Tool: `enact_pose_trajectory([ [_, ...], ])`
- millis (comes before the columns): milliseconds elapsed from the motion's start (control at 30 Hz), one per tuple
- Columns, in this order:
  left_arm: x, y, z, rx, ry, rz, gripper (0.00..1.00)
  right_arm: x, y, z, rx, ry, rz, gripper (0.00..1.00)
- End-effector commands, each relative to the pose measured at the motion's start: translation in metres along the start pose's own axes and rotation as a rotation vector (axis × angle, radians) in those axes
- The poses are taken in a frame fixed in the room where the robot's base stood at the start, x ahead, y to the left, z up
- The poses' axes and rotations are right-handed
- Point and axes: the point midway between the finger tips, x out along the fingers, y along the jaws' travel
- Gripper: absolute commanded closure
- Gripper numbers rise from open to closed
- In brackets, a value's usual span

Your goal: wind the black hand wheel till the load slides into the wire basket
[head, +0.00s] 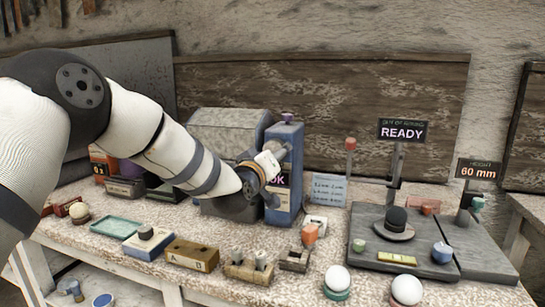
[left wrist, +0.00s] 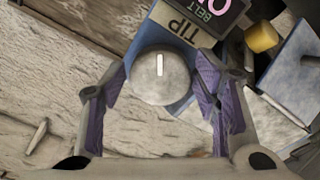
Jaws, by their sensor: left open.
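My left gripper (head: 266,166) reaches in from the left to the blue housing (head: 290,142), whose small display is partly covered by it. In the left wrist view, the left gripper (left wrist: 160,88) is open. A round pale grey knob (left wrist: 157,88) with a white mark shows between its purple-padded fingers. I cannot tell whether they touch it. A label reading TIP (left wrist: 180,27) and a dark display mentioning BELT (left wrist: 215,12) lie just beyond. I cannot make out a black hand wheel, a load or a wire basket. My right gripper is not in view.
A black domed piece (head: 396,219) stands on a grey platform (head: 440,262) at right, near a READY sign (head: 402,131). White spheres (head: 337,277) (head: 406,289) sit at the front edge. A wooden block (head: 192,254) and a green tray (head: 116,226) stand front left.

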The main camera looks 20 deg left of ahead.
Motion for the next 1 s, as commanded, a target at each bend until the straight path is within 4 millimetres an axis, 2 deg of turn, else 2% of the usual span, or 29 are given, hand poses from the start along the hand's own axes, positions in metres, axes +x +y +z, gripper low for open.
enact_pose_trajectory([
  [67,-0.003,0.000,0.000,0.000,0.000,0.000,0.44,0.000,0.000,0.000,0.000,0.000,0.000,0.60],
  [167,-0.017,0.000,-0.001,-0.001,-0.001,-0.001,0.44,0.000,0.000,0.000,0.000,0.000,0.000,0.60],
  [400,-0.082,0.000,0.000,0.000,-0.002,0.000,0.44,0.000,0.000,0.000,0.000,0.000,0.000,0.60],
  [533,-0.107,0.000,0.000,-0.001,-0.001,0.000,0.44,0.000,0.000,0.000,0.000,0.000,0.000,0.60],
  [700,-0.120,0.000,0.000,0.000,0.000,0.000,0.44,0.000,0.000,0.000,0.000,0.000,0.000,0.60],
  [1000,-0.120,0.000,0.000,0.000,0.000,0.000,0.44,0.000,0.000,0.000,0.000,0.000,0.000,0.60],
])
